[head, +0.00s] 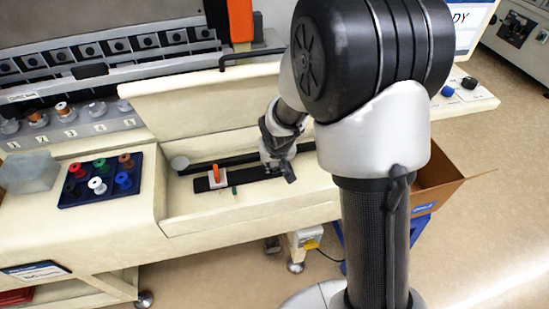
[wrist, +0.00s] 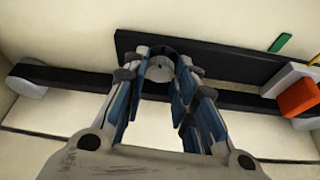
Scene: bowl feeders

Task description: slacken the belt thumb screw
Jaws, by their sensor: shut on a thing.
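The thumb screw (wrist: 160,68) shows in the wrist view as a small grey round head between my fingertips, by the left end of a black plate. My gripper (wrist: 162,75) is shut on it, with a finger on each side. The fingers cover part of the screw and the belt. The black belt (wrist: 65,78) runs across the wrist view and passes behind the fingers. In the head view my gripper (head: 282,172) is low over the right part of the belt station, and the screw cannot be made out there.
An orange block (wrist: 298,97) sits against a white block at right in the wrist view. A thin green piece (wrist: 281,42) lies near it. A pale roller (wrist: 32,78) is at the belt's left end. A blue tray (head: 80,190) of coloured pieces stands left of the station.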

